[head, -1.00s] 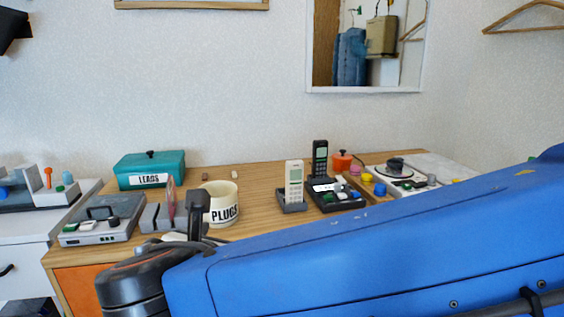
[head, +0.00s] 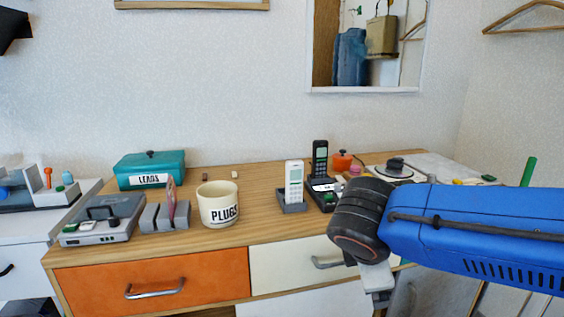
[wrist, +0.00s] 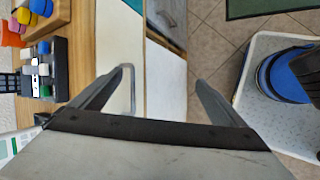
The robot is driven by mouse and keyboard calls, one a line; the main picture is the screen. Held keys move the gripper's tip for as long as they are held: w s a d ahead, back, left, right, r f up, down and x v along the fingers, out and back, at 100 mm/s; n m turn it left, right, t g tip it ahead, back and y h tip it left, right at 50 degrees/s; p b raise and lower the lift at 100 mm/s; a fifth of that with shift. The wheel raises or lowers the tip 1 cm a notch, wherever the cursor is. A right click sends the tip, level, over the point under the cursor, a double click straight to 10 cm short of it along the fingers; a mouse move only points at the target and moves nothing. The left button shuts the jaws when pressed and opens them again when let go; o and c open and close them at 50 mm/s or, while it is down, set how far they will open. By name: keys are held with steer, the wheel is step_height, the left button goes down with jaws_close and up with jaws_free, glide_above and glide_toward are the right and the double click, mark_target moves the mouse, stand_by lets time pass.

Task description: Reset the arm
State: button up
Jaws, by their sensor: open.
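My blue arm (head: 480,228) reaches in from the right in the head view, with its black wrist joint (head: 360,220) in front of the right part of the desk. My gripper (head: 380,298) hangs below that joint, partly seen, in front of the cabinet fronts. In the wrist view my gripper (wrist: 163,76) has its two fingers wide apart with nothing between them. A metal drawer handle (wrist: 128,90) shows beside the left finger there; I cannot tell how far apart they are.
The desk (head: 265,205) bears a PLUGS mug (head: 218,205), a teal LEADS box (head: 150,170), a white phone (head: 294,183) and a dark phone (head: 320,158). An orange drawer (head: 130,285) is below. A white tray with a blue object (wrist: 285,75) stands on the tiled floor.

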steer(key=s+d+f+m+y, duration=0.1)
steer(key=s+d+f+m, duration=0.2)
steer(key=m, duration=0.6)
steer(key=s+d+f+m+g+y, duration=0.1)
steer(key=s+d+f+m+y, duration=0.1)
steer(key=s+d+m, duration=0.4)
steer(key=shift+d+f+m+y, duration=0.3)
steer(key=shift+d+f+m, duration=0.45)
steer(key=shift+m, duration=0.65)
steer(key=shift+s, duration=0.1)
steer(key=shift+c, duration=0.4)
